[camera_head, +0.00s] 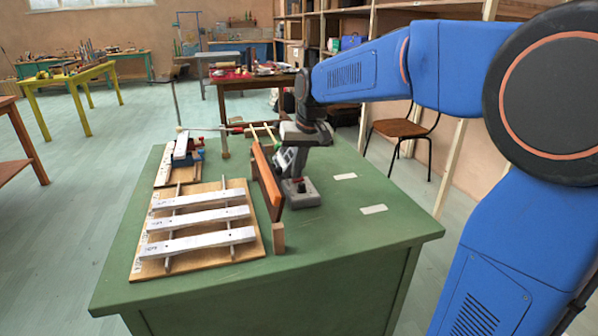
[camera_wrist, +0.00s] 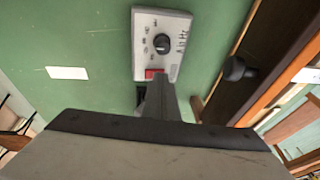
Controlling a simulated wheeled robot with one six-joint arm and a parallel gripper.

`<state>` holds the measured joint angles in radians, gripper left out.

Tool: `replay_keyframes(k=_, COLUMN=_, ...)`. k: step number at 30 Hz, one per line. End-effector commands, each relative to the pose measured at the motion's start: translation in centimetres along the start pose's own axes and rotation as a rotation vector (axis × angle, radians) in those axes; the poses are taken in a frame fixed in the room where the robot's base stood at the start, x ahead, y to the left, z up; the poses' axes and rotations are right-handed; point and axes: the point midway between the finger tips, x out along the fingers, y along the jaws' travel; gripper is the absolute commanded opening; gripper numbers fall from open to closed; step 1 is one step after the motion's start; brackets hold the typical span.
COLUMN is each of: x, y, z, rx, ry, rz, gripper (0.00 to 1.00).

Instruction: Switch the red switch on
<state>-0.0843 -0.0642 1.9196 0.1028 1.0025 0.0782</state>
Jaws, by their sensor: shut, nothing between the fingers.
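A small grey box (camera_head: 304,200) lies on the green table in the head view. In the wrist view the same grey box (camera_wrist: 144,24) shows a round black knob (camera_wrist: 161,43) and dark markings. The red switch (camera_wrist: 152,73) is at the box's end nearest my gripper, partly covered by the fingers. My gripper (camera_wrist: 157,80) is shut and empty, its tips over or beside the red switch; I cannot tell if they touch it. In the head view my gripper (camera_head: 297,177) points down at the box, which hides the switch's state.
An upright wooden board (camera_head: 267,183) stands close to the left of the box. A wooden frame with white metal bars (camera_head: 200,218) lies further left. White labels (camera_head: 374,209) lie on the right of the green table (camera_head: 330,250), which is otherwise clear there.

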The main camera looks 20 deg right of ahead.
Motion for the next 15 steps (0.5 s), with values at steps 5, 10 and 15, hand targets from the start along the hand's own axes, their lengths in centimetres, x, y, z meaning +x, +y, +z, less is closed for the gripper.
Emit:
replay_keyframes(k=5, x=-3.6, y=0.0, z=-1.1, rx=-0.001, ry=0.014, rz=0.001, gripper=0.00)
replay_keyframes(k=10, x=-7.2, y=0.6, z=-1.1, rx=0.001, ry=0.017, rz=0.002, gripper=0.00)
replay_keyframes(k=15, x=-10.2, y=0.9, z=-1.0, rx=-0.001, ry=0.017, rz=0.003, gripper=0.00)
